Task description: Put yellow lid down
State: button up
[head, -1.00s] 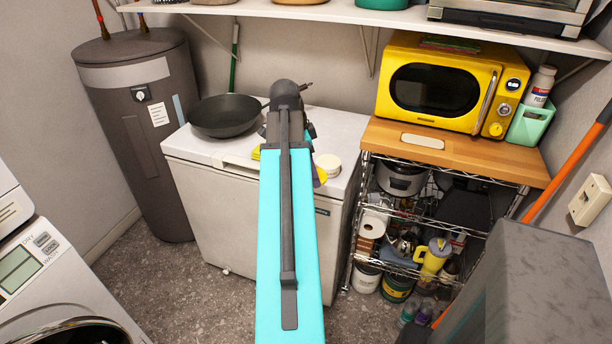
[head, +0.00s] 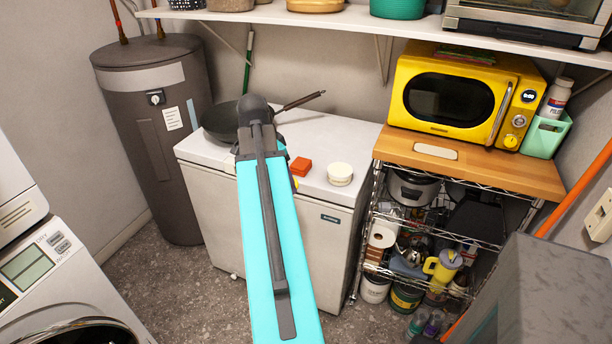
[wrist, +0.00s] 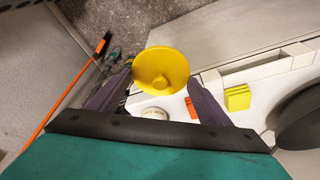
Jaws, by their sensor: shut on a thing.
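The round yellow lid (wrist: 160,62) with a centre knob is between the two fingers of my gripper (wrist: 160,84) in the wrist view. My gripper is shut on it and holds it above the white chest. In the head view my turquoise arm hides most of the gripper and lid; a small yellow edge (head: 295,183) shows right of the arm. The white chest top (head: 330,135) carries a round cream container (head: 340,174) and an orange-red block (head: 301,166). They also show in the wrist view: container (wrist: 154,113), block (wrist: 191,108).
A dark pan (head: 222,120) stands at the chest's back left, partly behind my arm. A yellow block (wrist: 238,98) lies near the pan in the wrist view. The wire rack (head: 410,225) with the microwave (head: 450,97) stands right. The chest's right back is clear.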

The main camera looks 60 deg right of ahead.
jog(key=w+a+f+n+t, duration=0.1)
jog(key=w+a+n+t, duration=0.2)
jog(key=w+a+n, duration=1.35)
jog(key=w+a+n+y, duration=0.1)
jog(key=w+a, duration=0.3)
jog(key=a, duration=0.7)
jog(key=w+a+n+t+y, duration=0.1)
jog(key=w+a+n, duration=0.3)
jog(key=a, duration=0.7)
jog(key=w+a+n, duration=0.2)
jog(key=w+a, duration=0.1)
jog(key=a, duration=0.8)
jog(key=shift+w+a+f+t+y, duration=0.2)
jog(key=shift+w+f+t+y, duration=0.15)
jog(key=shift+w+t+y, duration=0.05)
